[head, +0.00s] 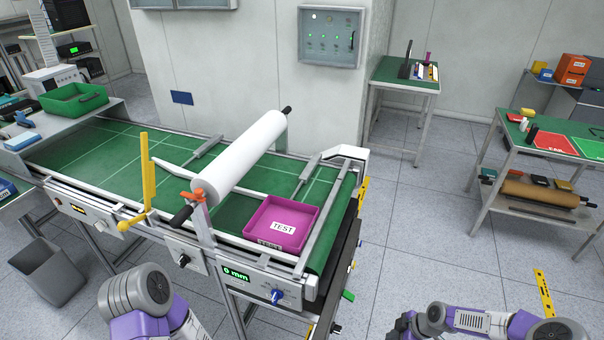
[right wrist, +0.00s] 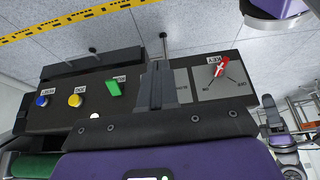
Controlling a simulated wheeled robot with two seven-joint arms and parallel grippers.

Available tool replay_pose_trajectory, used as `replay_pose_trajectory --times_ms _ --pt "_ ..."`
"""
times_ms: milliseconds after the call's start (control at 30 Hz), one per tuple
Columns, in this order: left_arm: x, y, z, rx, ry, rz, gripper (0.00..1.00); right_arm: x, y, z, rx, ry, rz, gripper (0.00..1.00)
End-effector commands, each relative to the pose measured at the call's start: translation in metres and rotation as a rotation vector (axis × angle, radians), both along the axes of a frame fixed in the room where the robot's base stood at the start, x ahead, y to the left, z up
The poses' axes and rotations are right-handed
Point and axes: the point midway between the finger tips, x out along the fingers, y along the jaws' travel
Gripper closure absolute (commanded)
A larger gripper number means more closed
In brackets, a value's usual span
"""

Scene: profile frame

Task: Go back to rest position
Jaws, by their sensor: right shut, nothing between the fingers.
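My right gripper (right wrist: 157,88) shows in the right wrist view. Its dark fingers are together with nothing between them, in front of a dark control panel (right wrist: 60,120). I cannot tell whether the fingers touch the panel. In the head view my right arm (head: 470,320) comes in at the bottom right, and its gripper is not clearly seen. My left arm (head: 140,300) is at the bottom left, bent close to the front of the bench; its gripper is out of sight.
The panel has a blue button (right wrist: 42,101), a yellow button (right wrist: 75,100), a green switch (right wrist: 114,89) and a red switch (right wrist: 218,66). A green-topped bench (head: 110,160) carries a white roll (head: 240,155) and a magenta TEST tray (head: 283,226). A grey bin (head: 50,275) stands left. Open floor lies right.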

Motion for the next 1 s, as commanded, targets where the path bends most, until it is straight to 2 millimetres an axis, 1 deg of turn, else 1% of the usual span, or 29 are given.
replay_pose_trajectory --times_ms 33,100,267,367,467,500,567,600,700,800,900,1000 --pt "0.000 0.000 0.000 0.000 0.001 0.000 0.39 -0.001 0.015 -0.001 0.019 0.017 -0.020 1.00" --pt "0.000 0.000 0.000 0.000 0.001 0.000 0.39 -0.006 0.034 -0.003 0.048 0.052 -0.079 1.00" --pt "0.001 0.000 0.000 0.000 -0.001 0.000 0.39 -0.020 0.076 -0.007 0.107 0.145 -0.220 1.00" --pt "0.000 0.000 0.000 0.000 -0.001 -0.001 0.39 -0.032 0.103 -0.010 0.139 0.217 -0.326 1.00" --pt "0.000 0.000 0.000 0.000 0.001 0.000 0.39 -0.051 0.131 -0.013 0.163 0.308 -0.458 1.00" --pt "0.000 0.000 0.000 0.000 0.001 0.000 0.39 -0.060 0.142 -0.014 0.170 0.350 -0.521 1.00" --pt "0.000 0.000 0.000 0.000 0.001 0.000 0.39 -0.077 0.158 -0.016 0.172 0.420 -0.632 1.00" --pt "0.000 0.000 0.000 0.000 0.000 0.000 0.39 -0.091 0.168 -0.018 0.169 0.469 -0.718 1.00" --pt "0.000 0.000 0.000 0.000 0.000 0.000 0.39 -0.121 0.182 -0.020 0.143 0.567 -0.935 1.00" --pt "0.000 0.000 0.000 0.000 0.000 0.000 0.39 -0.144 0.185 -0.022 0.113 0.623 -1.114 1.00" --pt "0.000 0.000 0.000 0.000 0.000 0.000 0.39 -0.158 0.183 -0.022 0.090 0.646 -1.234 1.00" --pt "0.000 0.000 0.000 0.000 0.000 0.000 0.39 -0.164 0.182 -0.022 0.082 0.654 -1.294 1.00"
